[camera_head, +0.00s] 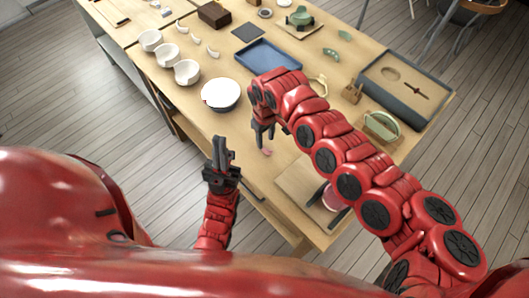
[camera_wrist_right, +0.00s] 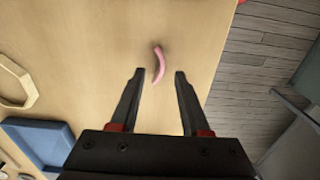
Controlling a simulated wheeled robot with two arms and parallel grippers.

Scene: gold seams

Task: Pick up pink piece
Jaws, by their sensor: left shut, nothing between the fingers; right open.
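The pink piece (camera_head: 266,152) is a small curved strip lying on the wooden table (camera_head: 205,118), near its front edge. In the right wrist view the pink piece (camera_wrist_right: 159,64) lies just beyond and between the fingertips. My right gripper (camera_head: 263,140) points down above the table by the piece; it also shows in the right wrist view (camera_wrist_right: 160,72), open and empty. My left gripper (camera_head: 221,142) is shut and empty, pointing up in front of the table edge, left of the piece.
A white round plate (camera_head: 221,92) lies left of my right gripper. A blue tray (camera_head: 268,56) is behind it. Several white bowls (camera_head: 187,72) stand at the left. A dark-framed tray (camera_head: 405,88) and a green-topped holder (camera_head: 382,125) are at the right.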

